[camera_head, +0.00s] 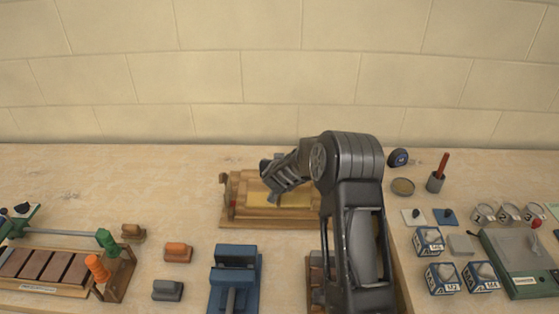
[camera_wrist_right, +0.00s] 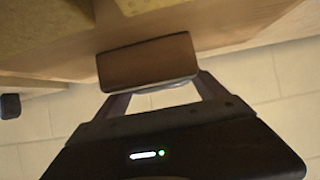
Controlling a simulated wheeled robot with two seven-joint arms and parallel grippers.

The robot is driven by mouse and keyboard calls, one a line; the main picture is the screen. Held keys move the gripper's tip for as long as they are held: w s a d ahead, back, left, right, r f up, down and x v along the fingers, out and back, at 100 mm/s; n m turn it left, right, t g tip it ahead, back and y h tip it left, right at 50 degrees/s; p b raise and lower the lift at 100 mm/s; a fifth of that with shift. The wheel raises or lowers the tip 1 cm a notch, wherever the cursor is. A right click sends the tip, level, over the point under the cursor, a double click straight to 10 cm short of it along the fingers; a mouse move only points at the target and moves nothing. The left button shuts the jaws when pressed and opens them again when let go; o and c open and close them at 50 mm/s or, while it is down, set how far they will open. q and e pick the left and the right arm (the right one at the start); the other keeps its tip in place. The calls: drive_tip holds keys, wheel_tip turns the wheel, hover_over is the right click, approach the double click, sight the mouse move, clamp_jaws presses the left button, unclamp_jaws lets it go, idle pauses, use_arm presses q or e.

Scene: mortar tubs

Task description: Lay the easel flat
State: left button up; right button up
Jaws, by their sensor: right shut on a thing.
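The easel (camera_head: 240,214) is a low wooden frame with a yellowish panel (camera_head: 265,197), at the back middle of the bench in the head view. My right arm reaches over it from the front, and its gripper (camera_head: 272,175) is at the easel's back edge. In the right wrist view, the gripper (camera_wrist_right: 165,88) is shut on a brown wooden tab (camera_wrist_right: 148,62) at the edge of a wooden board (camera_wrist_right: 215,25). My arm hides the easel's right part. I cannot tell the panel's exact tilt. My left gripper is out of view.
A blue clamp-like tool (camera_head: 236,262) stands in front of the easel. Small blocks, an orange one (camera_head: 178,252) and a grey one (camera_head: 167,290), lie to the left. A wooden rack (camera_head: 45,272) is at far left. Several labelled boxes (camera_head: 442,279) crowd the right. A wall stands behind.

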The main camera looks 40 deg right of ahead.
drive_tip(key=shift+s+d+f, duration=0.1)
drive_tip(key=shift+s+f, duration=0.1)
drive_tip(key=shift+f, duration=0.15)
drive_tip(key=o, duration=1.7)
drive_tip(key=shift+o, duration=0.5)
drive_tip(key=shift+w+d, duration=0.1)
drive_tip(key=shift+r, duration=0.15)
drive_tip(key=shift+s+a+r, duration=0.25)
drive_tip(key=shift+s+a, duration=0.05)
drive_tip(key=shift+a, duration=0.1)
drive_tip(key=b+v, duration=0.1)
drive_tip(key=v, duration=0.5)
drive_tip(key=shift+s+a+r, duration=0.2)
drive_tip(key=shift+s, duration=0.1)
drive_tip(key=shift+f, duration=0.1)
